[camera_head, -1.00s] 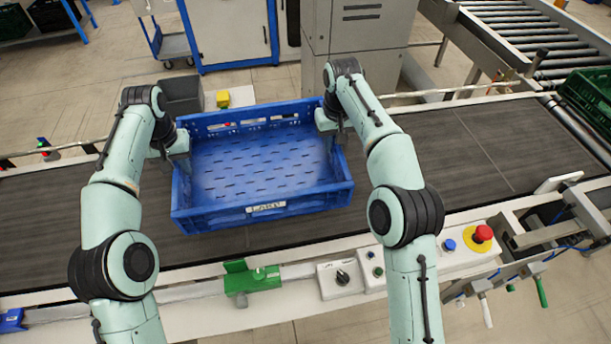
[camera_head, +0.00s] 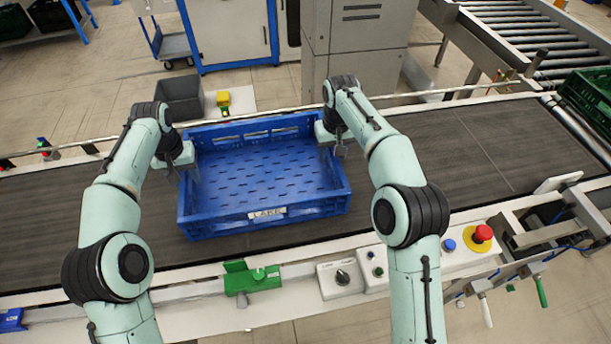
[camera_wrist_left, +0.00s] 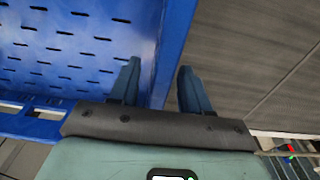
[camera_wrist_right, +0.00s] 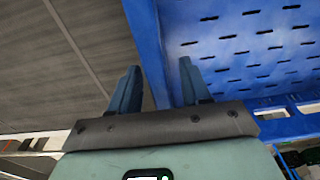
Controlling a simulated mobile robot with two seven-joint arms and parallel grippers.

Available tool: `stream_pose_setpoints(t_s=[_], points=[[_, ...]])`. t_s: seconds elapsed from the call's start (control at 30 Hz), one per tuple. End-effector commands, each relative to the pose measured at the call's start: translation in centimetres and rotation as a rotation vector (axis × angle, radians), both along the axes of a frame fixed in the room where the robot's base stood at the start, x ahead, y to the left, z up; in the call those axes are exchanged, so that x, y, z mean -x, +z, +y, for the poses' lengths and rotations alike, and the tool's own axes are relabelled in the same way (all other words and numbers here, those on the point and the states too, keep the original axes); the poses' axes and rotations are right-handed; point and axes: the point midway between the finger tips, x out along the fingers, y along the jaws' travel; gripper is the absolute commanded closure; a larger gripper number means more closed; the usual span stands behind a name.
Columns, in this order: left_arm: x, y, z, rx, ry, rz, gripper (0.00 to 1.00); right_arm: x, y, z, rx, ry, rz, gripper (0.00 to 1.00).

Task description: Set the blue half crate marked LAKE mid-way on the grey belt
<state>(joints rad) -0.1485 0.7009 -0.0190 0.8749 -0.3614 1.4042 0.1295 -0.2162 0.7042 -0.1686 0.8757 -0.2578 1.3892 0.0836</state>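The blue half crate (camera_head: 267,213) with a white LAKE label on its near wall sits on the grey belt (camera_head: 450,150), upright and empty. My left gripper (camera_head: 172,170) is at its left wall and my right gripper (camera_head: 341,152) at its right wall. In the left wrist view, the fingers (camera_wrist_left: 159,65) are apart, one on each side of the crate wall (camera_wrist_left: 172,40). In the right wrist view, the fingers (camera_wrist_right: 159,66) are likewise spread, with the wall (camera_wrist_right: 146,35) between them and gaps visible. Both grippers look open.
A grey bin (camera_head: 180,98) and a yellow button box (camera_head: 223,100) stand behind the belt. The near rail carries a green bracket (camera_head: 250,280), a switch box (camera_head: 341,278) and a red stop button (camera_head: 483,233). A green crate (camera_head: 590,95) is at right. The belt is clear on both sides.

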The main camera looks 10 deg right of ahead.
Motion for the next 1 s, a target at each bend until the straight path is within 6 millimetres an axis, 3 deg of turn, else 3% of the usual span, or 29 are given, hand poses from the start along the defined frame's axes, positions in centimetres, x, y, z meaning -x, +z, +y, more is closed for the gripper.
stream_pose_setpoints(t_s=[0.33,0.63,1.0], points=[[0.0,0.5,0.0,0.000,0.000,-0.003,0.53,0.0,0.0,0.0,0.000,0.000,0.000,0.53],[0.3,5.4,-0.1,0.001,0.000,-0.005,0.53,0.0,0.0,0.0,0.000,0.000,0.000,0.53],[0.5,7.5,0.0,0.000,0.000,0.000,0.53,0.0,0.8,0.0,0.000,0.000,-0.004,0.53]])
